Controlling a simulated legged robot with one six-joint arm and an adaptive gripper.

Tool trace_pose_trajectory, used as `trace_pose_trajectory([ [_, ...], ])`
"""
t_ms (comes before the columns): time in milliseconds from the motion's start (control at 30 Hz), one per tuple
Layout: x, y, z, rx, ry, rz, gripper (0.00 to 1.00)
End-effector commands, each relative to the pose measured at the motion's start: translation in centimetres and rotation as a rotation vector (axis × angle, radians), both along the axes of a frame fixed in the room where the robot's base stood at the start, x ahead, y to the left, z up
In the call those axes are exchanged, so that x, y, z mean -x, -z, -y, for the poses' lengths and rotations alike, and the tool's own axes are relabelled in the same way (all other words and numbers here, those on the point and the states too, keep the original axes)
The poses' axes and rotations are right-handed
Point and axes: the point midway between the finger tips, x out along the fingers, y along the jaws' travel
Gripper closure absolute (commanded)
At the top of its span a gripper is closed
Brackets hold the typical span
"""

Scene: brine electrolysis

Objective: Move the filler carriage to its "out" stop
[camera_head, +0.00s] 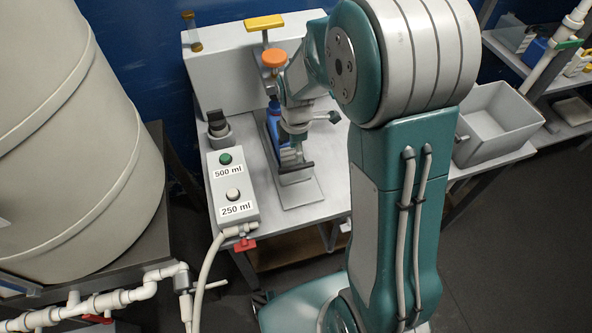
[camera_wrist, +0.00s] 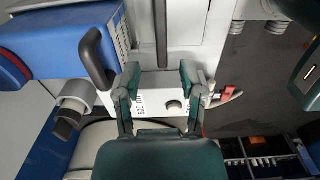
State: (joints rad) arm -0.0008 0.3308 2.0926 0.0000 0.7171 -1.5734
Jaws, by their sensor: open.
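The filler (camera_head: 250,62) is a pale grey housing at the back of the bench. A blue part (camera_head: 273,120) stands in front of it above a flat metal plate (camera_head: 303,192); which part is the carriage is unclear. The blue part fills the upper left of the wrist view (camera_wrist: 60,42), with a dark curved handle (camera_wrist: 97,60) beside it. My gripper (camera_head: 296,150) is over the plate. In the wrist view my gripper (camera_wrist: 160,78) is open and empty, with the end of a dark rod (camera_wrist: 161,35) appearing between its fingertips. I cannot tell whether they touch.
The control box (camera_head: 232,188), labelled 500 ml and 250 ml, stands left of the plate. An orange knob (camera_head: 274,58) and yellow handle (camera_head: 264,22) rise behind. A large tank (camera_head: 75,140) is at left, a grey basin (camera_head: 500,125) at right.

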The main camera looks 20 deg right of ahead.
Motion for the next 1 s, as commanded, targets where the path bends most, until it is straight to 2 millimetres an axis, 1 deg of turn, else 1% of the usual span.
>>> trace_pose_trajectory([
  [300, 0.2, 5.7, 0.0, 0.000, 0.003, -0.007, 0.49],
  [400, 0.2, 7.4, 0.0, 0.000, 0.003, -0.006, 0.49],
  [500, 0.1, 8.8, 0.0, 0.000, 0.003, -0.004, 0.49],
  [600, 0.1, 9.6, 0.0, 0.000, 0.003, -0.003, 0.49],
  [700, 0.1, 10.0, 0.0, 0.000, 0.003, -0.001, 0.49],
  [933, 0.1, 10.0, 0.0, 0.000, 0.003, 0.000, 0.49],
  [967, 0.1, 10.0, 0.0, 0.000, 0.003, 0.000, 0.57],
  [1000, 0.1, 10.0, 0.0, 0.000, 0.003, 0.000, 0.75],
])
